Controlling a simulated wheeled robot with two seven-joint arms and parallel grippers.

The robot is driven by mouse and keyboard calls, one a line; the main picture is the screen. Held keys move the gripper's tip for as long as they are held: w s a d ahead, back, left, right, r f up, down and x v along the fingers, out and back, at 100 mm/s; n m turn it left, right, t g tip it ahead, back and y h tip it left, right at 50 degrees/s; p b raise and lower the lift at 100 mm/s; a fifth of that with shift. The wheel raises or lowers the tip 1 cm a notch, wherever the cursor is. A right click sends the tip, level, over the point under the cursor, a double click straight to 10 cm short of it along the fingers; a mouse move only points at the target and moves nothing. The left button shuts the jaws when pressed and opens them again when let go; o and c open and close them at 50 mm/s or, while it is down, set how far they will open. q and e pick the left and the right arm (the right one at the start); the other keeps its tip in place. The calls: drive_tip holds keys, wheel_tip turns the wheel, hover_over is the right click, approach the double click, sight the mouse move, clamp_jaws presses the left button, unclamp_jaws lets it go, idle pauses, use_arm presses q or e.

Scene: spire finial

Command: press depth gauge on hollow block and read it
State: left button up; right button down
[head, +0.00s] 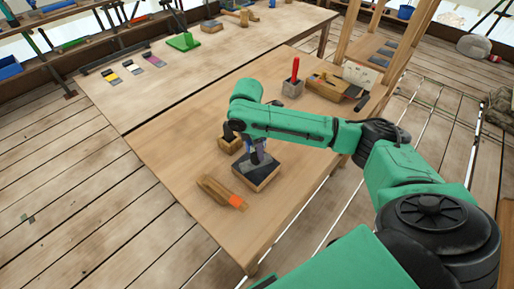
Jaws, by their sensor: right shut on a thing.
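My right arm reaches in from the right, and my right gripper (259,157) points down over a block with a dark top and wooden sides (257,178). The gripper is shut on a small greyish thing, probably the depth gauge, mostly hidden by the fingers; its lower end is at or just above the dark top, and I cannot tell if it touches. A small wooden block (230,145), partly behind my wrist, stands just behind and left; I cannot tell which block is the hollow one. My left gripper is not in view.
A wooden tool with an orange end (222,193) lies front left on the table (170,150). A red-handled tool in a grey holder (294,83) and a wooden box (326,86) stand at the back right. A second table (125,95) with a green stand (184,41) is behind.

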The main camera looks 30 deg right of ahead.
drive_tip(key=shift+s+f+p, duration=0.1)
drive_tip(key=shift+p, duration=0.3)
idle(1.7)
wheel_tip(320, 180, up, 5)
drive_tip(key=p, duration=0.6)
drive_tip(key=shift+r, duration=0.2)
drive_tip(key=shift+f, duration=0.15)
drive_tip(key=shift+f, duration=0.1)
idle(0.3)
drive_tip(key=shift+f+b, duration=0.7)
drive_tip(key=shift+f, duration=1.55)
